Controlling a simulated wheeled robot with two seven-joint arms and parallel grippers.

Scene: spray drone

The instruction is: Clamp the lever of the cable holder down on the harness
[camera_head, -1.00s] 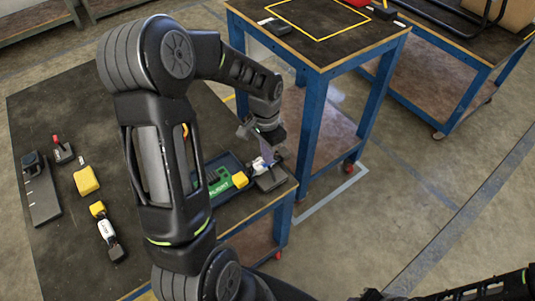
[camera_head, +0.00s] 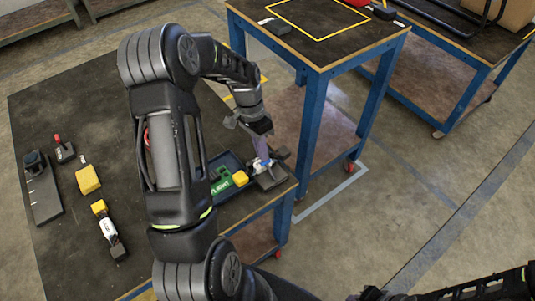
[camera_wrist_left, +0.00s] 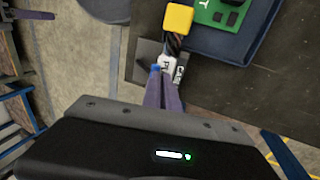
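The cable holder (camera_head: 272,181) is a dark block near the right corner of the dark-topped table. It shows as a grey plate in the left wrist view (camera_wrist_left: 146,58). The harness end, with a white-labelled piece (camera_wrist_left: 169,68), a black braided cable and a yellow connector (camera_wrist_left: 178,18), lies at the holder; the yellow connector also shows in the head view (camera_head: 240,178). My left gripper (camera_head: 265,158) points down over the holder, its purple fingers (camera_wrist_left: 164,78) close together. A small blue tip shows at the fingertips. The lever's angle and any contact are unclear.
A dark blue tray (camera_head: 226,162) with a green part (camera_head: 221,181) lies beside the holder. A yellow block (camera_head: 88,180), a yellow-and-white part (camera_head: 108,230) and a black stand (camera_head: 41,188) are on the left. A taller blue table (camera_head: 315,85) stands behind.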

